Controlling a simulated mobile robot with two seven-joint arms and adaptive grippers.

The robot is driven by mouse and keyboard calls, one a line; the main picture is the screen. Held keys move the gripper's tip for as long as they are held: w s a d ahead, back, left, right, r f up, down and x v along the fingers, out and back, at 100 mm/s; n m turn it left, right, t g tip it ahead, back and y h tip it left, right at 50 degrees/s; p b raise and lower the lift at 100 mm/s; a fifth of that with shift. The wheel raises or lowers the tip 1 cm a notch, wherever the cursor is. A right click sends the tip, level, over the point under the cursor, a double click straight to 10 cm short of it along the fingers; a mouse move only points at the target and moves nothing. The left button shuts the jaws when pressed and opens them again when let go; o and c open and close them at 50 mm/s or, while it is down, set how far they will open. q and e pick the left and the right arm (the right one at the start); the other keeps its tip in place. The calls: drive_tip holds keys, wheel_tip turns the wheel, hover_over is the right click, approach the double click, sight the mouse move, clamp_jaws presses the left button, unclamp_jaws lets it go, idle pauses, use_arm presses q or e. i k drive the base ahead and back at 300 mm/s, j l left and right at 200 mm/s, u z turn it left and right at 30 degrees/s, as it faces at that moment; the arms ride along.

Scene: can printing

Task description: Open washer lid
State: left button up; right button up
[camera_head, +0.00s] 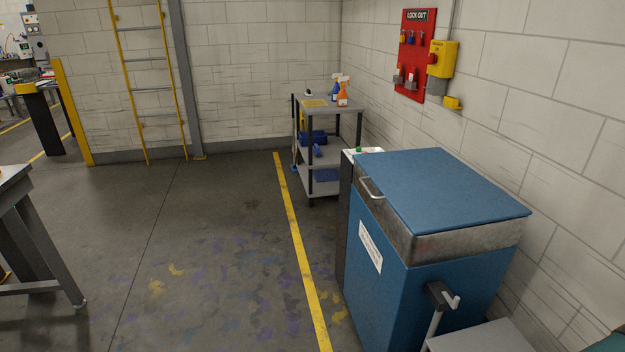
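The washer (400,290) is a blue cabinet at the right, close to the wall. Its blue lid (450,188) lies flat and closed on a grey metal rim. A light metal handle (371,188) is at the lid's left edge. A white label is on the washer's left-facing side. A small panel with a green button (358,149) is at the washer's far left corner. Neither of my grippers is in view.
A grey cart (330,104) with spray bottles (342,92) stands behind the washer. A grey surface (480,338) is at the bottom right, in front of the washer. A table (20,230) is at the left edge. The floor left of the yellow line (297,245) is clear.

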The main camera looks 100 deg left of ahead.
sight(431, 190)
drive_tip(key=u, duration=2.95)
